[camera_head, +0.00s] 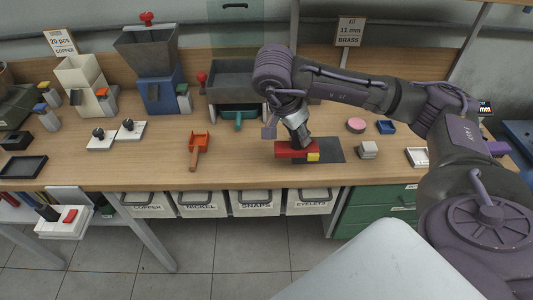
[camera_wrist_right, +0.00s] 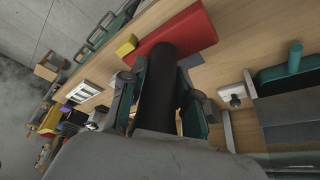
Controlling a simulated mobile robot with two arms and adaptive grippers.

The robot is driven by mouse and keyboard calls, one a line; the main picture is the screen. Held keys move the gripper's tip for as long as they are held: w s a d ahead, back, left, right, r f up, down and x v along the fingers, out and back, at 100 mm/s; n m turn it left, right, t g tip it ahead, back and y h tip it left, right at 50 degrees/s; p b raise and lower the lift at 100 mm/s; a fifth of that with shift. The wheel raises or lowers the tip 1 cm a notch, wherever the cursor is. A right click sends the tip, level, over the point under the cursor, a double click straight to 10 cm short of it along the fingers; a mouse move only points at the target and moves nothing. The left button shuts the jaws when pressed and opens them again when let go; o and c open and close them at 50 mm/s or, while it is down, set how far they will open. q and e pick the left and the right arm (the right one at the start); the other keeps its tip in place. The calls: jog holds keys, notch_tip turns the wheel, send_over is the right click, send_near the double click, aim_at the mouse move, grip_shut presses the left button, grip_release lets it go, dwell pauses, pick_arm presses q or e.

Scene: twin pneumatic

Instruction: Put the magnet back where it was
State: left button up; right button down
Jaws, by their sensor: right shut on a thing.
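The magnet appears to be the red bar (camera_head: 292,149) with a thick black handle (camera_wrist_right: 162,85); I judge this by looks only. My right gripper (camera_wrist_right: 160,95) is shut on the black handle, with a teal finger on either side. In the head view, my right gripper (camera_head: 302,137) is above the bar, and the bar is at the left part of a dark mat (camera_head: 332,150). I cannot tell whether the bar touches the mat. A small yellow block (camera_head: 313,157) is at the bar's front right. My left gripper is not in view.
A grey bin with a teal front (camera_head: 238,115) stands behind. A grey block (camera_head: 368,149), a pink disc (camera_head: 356,125) and a white tray (camera_head: 417,157) are to the right. Bench between scoop and mat is clear.

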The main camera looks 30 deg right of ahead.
jog(key=w+a+f, duration=0.1)
jog(key=w+f, duration=0.2)
jog(key=w+f+p, duration=0.1)
jog(key=w+f, duration=0.1)
jog(key=f, duration=0.1)
jog(key=w+a+f+p, duration=0.1)
jog(key=w+f, duration=0.2)
jog(key=shift+w+a, duration=0.3)
jog(key=shift+f, duration=0.3)
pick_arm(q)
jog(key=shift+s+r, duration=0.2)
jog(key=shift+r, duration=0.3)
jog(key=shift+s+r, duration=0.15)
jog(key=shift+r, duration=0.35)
pick_arm(e)
jog(key=c, duration=0.8)
grip_release()
jog(key=shift+c, duration=0.2)
jog(key=shift+r, duration=0.1)
